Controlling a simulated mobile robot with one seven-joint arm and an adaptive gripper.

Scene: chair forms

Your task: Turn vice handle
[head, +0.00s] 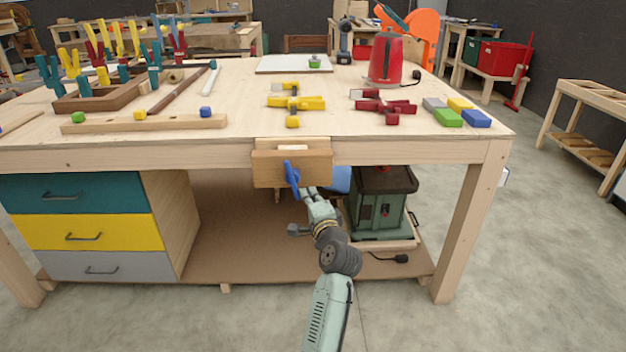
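A wooden vice (306,163) is fixed to the front edge of the workbench. Its blue handle (292,174) sticks out from the front of the jaw and stands nearly upright, tilted a little. My gripper (307,191) is just below and right of the handle, reaching up from the front of the bench. Its fingertips are close to the handle's lower end. I cannot tell whether they touch it, and the fingers are too small to show whether they are open or shut.
The workbench top (225,110) holds yellow clamps (294,104), red clamps (384,106), coloured blocks (448,118) and a red kettle-like item (386,60). Drawers (84,235) stand below left. A green machine (377,205) sits on the lower shelf behind my arm. Open floor lies in front.

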